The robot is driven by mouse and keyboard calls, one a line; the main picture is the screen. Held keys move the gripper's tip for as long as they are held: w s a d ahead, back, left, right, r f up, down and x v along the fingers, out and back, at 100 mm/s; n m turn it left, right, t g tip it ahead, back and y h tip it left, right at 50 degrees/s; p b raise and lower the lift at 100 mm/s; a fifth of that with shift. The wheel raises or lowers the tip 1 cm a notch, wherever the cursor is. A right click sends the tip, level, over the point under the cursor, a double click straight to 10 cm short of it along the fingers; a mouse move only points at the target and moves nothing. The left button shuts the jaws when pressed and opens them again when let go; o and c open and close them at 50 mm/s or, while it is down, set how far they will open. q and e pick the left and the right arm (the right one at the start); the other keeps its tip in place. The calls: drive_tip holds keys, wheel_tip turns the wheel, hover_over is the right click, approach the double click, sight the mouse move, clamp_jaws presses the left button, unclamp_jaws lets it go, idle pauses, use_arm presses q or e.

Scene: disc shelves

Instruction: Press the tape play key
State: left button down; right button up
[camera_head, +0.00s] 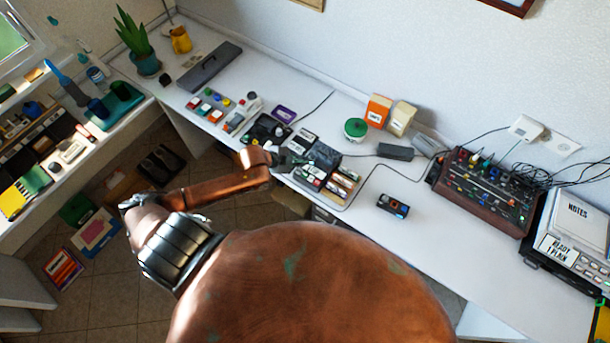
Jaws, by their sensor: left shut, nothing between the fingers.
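My left arm comes in from the left and reaches over the front edge of the white desk. Its dark left gripper (286,161) is shut and empty. It is at the left side of a grey device (322,156) with small coloured pieces along its front. I cannot tell whether the fingertips touch it. A black device (266,131) lies just behind and to the left of the gripper. The tape play key is too small to make out, and I cannot tell which device bears it. My right gripper is not in view.
A small dark device (393,206) lies on clear desk (430,245) to the right. A brown-sided panel (485,192) with knobs and cables stands farther right. Orange (378,110) and cream (401,119) boxes stand behind. A copper-coloured part of my body covers the front.

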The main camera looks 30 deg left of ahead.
use_arm(q)
drive_tip(key=b, duration=0.6)
hover_over(304, 176)
wheel_tip(304, 176, down, 7)
drive_tip(key=shift+a+r, duration=0.15)
drive_tip(key=shift+w+f, duration=0.1)
drive_tip(key=shift+f, duration=0.55)
idle(0.4)
drive_tip(key=shift+f, duration=0.4)
drive_tip(key=shift+f+b, duration=0.4)
drive_tip(key=shift+f, duration=0.05)
idle(0.5)
drive_tip(key=shift+r+p, duration=0.9)
